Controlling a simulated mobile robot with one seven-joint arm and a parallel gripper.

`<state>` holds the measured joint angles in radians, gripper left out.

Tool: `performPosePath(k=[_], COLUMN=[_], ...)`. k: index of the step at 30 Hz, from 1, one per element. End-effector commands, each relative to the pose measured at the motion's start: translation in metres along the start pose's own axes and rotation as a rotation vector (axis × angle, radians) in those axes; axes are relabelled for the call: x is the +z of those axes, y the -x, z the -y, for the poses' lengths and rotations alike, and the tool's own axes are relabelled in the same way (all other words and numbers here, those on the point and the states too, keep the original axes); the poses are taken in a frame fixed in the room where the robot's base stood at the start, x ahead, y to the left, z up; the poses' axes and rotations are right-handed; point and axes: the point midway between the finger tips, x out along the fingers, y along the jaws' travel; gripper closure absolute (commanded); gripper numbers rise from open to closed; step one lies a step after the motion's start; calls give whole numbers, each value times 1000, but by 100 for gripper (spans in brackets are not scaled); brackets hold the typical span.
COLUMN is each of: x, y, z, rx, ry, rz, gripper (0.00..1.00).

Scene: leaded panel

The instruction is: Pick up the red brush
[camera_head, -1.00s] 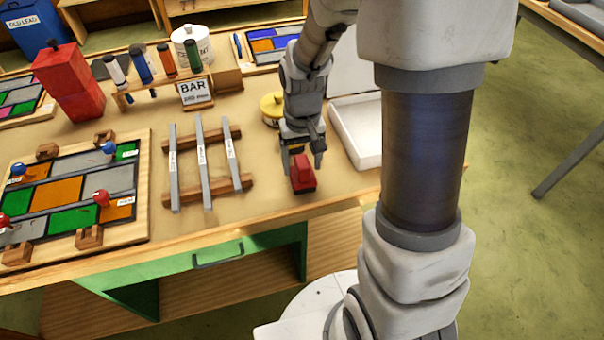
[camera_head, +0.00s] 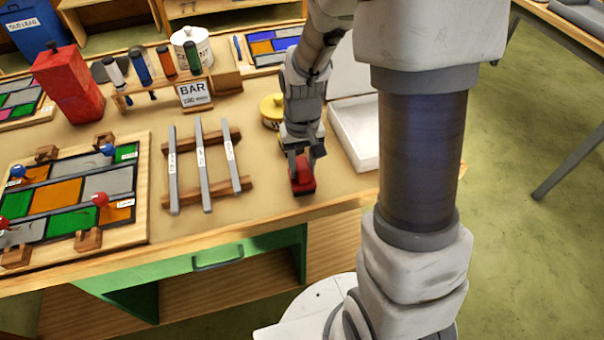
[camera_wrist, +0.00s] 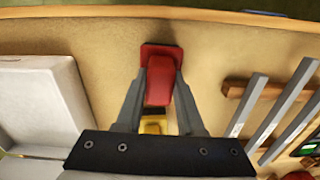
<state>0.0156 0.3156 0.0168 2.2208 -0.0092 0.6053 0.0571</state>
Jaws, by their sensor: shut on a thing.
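The red brush (camera_head: 302,182) is near the front edge of the workbench, to the right of the rack of lead bars. It also shows in the wrist view (camera_wrist: 160,84), between the two fingers. My gripper (camera_head: 303,160) reaches down from above and is shut on the red brush, one finger on each side. The fingers show in the wrist view (camera_wrist: 160,92) against the brush's sides. The brush appears to be at the bench surface; I cannot tell whether it is lifted.
A yellow round tin (camera_head: 271,108) stands just behind my gripper. A white open box (camera_head: 357,135) lies to the right. The wooden rack with grey bars (camera_head: 205,165) is to the left. Further left is the leaded panel on its board (camera_head: 142,190).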

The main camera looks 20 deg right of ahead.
Motion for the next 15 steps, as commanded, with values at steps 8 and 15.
performPosePath(k=[8, 15], x=[-1, -1], y=[21, 71], z=[0, 0], rx=[0, 0], ry=[0, 0], rz=[-6, -6], gripper=[100, 100])
